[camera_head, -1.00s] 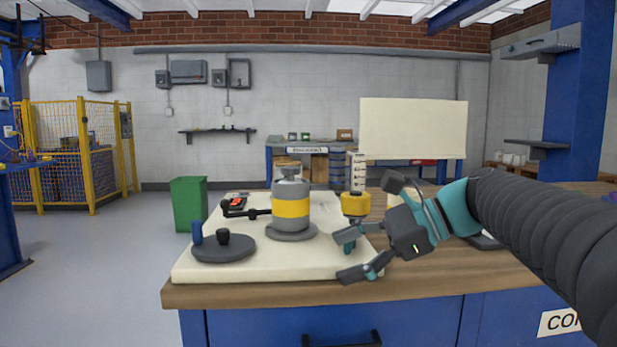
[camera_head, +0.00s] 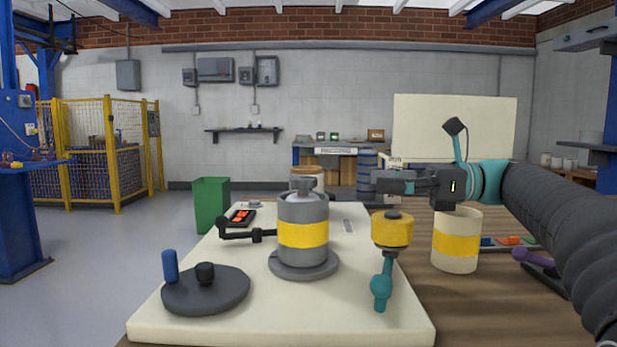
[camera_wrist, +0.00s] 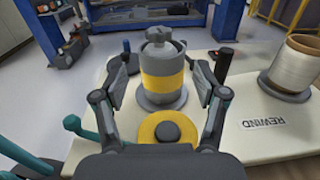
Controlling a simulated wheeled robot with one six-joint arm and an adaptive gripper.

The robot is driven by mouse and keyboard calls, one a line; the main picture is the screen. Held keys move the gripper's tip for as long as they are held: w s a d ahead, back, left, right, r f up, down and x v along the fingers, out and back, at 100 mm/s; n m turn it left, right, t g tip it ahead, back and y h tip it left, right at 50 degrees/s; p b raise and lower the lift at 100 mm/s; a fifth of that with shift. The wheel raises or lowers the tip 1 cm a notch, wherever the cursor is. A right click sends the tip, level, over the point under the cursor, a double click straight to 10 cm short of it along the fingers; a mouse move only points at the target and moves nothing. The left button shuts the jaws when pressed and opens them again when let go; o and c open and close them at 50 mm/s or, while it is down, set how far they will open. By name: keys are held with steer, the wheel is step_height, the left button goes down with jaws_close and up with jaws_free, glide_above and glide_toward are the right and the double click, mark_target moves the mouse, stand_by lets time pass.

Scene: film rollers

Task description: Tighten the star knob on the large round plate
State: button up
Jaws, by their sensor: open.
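A dark grey round plate (camera_head: 206,290) lies at the front left of the cream board. It carries a black knob (camera_head: 205,273) and an upright blue handle (camera_head: 169,265). A grey cylinder with a yellow band (camera_head: 303,235) stands on a round flange (camera_head: 303,264) at the middle of the board. A lobed grey knob (camera_head: 303,186) tops it and also shows in the wrist view (camera_wrist: 160,37). I cannot tell which knob is the star knob. My gripper (camera_head: 384,182) is open and empty, right of the cylinder and near its top height. In the wrist view its fingers (camera_wrist: 168,75) frame the cylinder, apart from it.
A yellow-topped teal device (camera_head: 392,232) stands just below my gripper. A black crank arm (camera_head: 246,234) and a red-lit box (camera_head: 239,217) lie left of the cylinder. A cream roll with a yellow band (camera_head: 455,248) stands at the right. The board's front middle is bare.

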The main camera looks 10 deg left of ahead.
mark_target(303, 178)
steer(key=s+a, duration=0.1)
steer(key=a, duration=0.3)
steer(key=a+b, duration=0.1)
steer(key=a, duration=0.4)
steer(key=s+a, duration=0.1)
steer(key=a, duration=0.3)
steer(key=shift+s+a+b, duration=0.3)
steer(key=shift+b, duration=0.05)
steer(key=c, duration=1.2)
